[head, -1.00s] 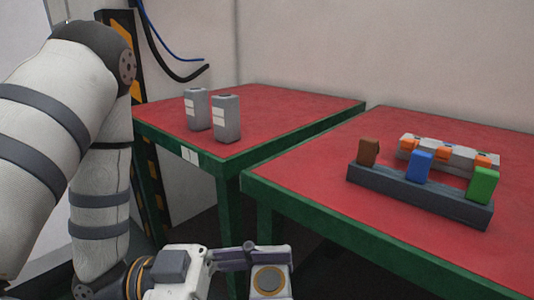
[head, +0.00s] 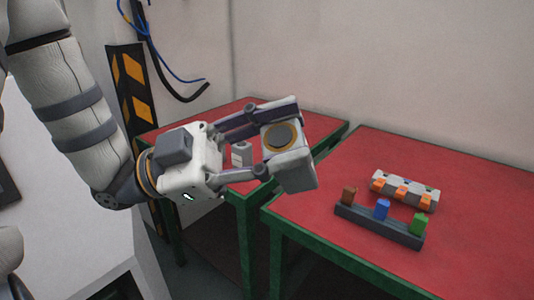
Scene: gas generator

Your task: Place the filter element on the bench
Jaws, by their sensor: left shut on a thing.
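The left bench (head: 163,129) is partly hidden behind my gripper. The right bench (head: 330,222) is in clear view. My right gripper is not in view.
A grey box (head: 241,153) on the left bench shows partly behind my gripper. On the right bench are a dark rack (head: 378,227) with brown, blue and green blocks, and a grey strip with orange parts (head: 404,190). The right bench's near left area is clear.

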